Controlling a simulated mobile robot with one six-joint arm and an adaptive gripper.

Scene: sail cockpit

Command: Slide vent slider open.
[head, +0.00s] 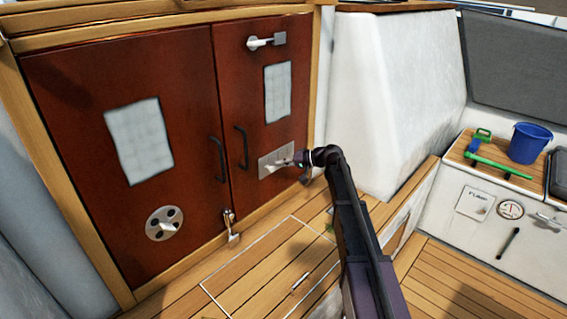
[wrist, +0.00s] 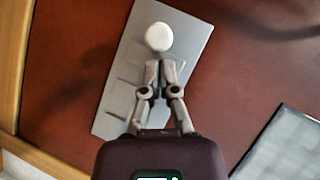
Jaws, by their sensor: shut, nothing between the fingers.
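The vent slider is a grey rectangular plate (head: 272,163) low on the right red-brown door, with a pale round knob. In the wrist view the plate (wrist: 118,88) lies tilted across the middle, with slot-like ridges on its face, and the knob (wrist: 159,37) sits near its upper end. My gripper (wrist: 160,66) is shut and empty, its fingertips just below the knob in the picture. I cannot tell whether they touch it. In the head view my gripper (head: 293,160) is at the plate's right part, and the knob is hard to make out there.
The left door (head: 60,150) carries a round vent (head: 164,223) and a window. Dark handles (head: 242,148) stand out between the doors, with a latch (head: 231,226) below and a bolt (head: 266,41) above. A blue bucket (head: 530,143) stands on the right bench.

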